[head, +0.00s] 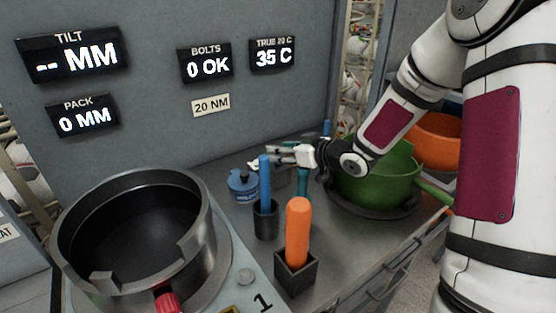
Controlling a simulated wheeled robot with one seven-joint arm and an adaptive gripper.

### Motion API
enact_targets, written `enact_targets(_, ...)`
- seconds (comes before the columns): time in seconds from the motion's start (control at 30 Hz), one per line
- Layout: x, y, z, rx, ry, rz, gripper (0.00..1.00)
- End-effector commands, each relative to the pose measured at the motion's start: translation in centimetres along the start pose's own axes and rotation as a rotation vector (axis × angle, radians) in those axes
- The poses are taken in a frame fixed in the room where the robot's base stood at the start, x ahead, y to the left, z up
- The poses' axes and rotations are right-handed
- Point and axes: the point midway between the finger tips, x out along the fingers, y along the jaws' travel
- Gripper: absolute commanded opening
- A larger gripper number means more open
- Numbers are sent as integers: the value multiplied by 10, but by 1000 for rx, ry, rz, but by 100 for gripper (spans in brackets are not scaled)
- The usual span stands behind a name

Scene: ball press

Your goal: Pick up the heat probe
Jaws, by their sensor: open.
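No label marks the heat probe, so I cannot tell which handled tool it is. An orange-handled tool (298,225) stands upright in a square dark holder (296,274). A slim blue-handled tool (265,182) stands upright in a round dark cup (265,222). A teal handle (303,181) shows behind the orange one. My gripper (280,154) is open, pointing left, behind the blue and teal handles as seen here. Nothing shows between its fingers, though they are small in view. Whether it touches anything is unclear.
A round metal press pot (80,240) with a red knob (167,302) stands at left front. A blue lidded pot (241,187) sits near my gripper. A green bowl (375,182) and an orange bowl (438,138) stand right. The grey panel (150,140) rises behind; the bench front (345,255) is clear.

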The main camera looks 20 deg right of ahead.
Motion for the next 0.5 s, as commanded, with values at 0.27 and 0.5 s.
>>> enact_targets(0.27,7,0,0,1,0,1,42)
enact_targets(0.5,6,0,0,1,0,1,0)
